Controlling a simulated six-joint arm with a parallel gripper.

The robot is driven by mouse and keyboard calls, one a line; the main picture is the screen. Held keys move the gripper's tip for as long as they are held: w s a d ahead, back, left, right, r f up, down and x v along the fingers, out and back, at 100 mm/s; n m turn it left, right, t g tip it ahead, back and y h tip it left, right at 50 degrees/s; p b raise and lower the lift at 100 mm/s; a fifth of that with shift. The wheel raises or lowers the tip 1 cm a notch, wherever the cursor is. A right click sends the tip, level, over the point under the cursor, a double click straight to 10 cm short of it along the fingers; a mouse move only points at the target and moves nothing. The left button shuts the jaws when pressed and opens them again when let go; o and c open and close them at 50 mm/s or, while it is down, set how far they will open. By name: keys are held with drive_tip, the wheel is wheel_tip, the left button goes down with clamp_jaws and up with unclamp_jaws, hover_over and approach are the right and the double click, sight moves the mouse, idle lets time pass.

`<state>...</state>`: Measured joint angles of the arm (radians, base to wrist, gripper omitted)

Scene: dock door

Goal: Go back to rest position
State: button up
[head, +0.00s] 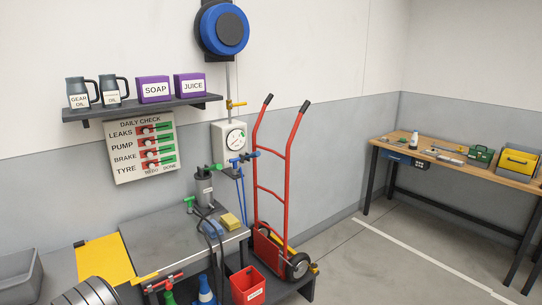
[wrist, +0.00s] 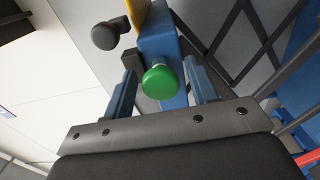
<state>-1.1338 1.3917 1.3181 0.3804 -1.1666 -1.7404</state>
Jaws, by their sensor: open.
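My gripper (wrist: 160,70) shows in the wrist view with its two bluish fingers apart. A round green knob (wrist: 160,79) on a blue block (wrist: 158,38) appears between the fingers in the picture. I see no finger closed on it; its exact depth from the fingertips is hard to tell. I cannot make out my gripper in the head view.
A dark round knob (wrist: 105,36) and black crossed bars (wrist: 245,45) are near my gripper. The head view shows a shelf (head: 145,106), a switch board (head: 143,148), a red hand truck (head: 287,190), a red bin (head: 247,286) and a workbench (head: 460,166). Floor at right is clear.

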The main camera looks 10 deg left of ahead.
drive_tip(key=v, duration=1.7)
drive_tip(key=x, duration=1.7)
drive_tip(key=shift+w, duration=0.1)
drive_tip(key=m, duration=0.8)
drive_tip(key=shift+m, duration=0.3)
drive_tip(key=m, duration=0.4)
drive_tip(key=shift+m, duration=0.4)
drive_tip(key=shift+s+m, duration=0.2)
drive_tip(key=shift+m, duration=1.7)
drive_tip(key=shift+o, duration=0.2)
drive_tip(key=shift+f, duration=0.1)
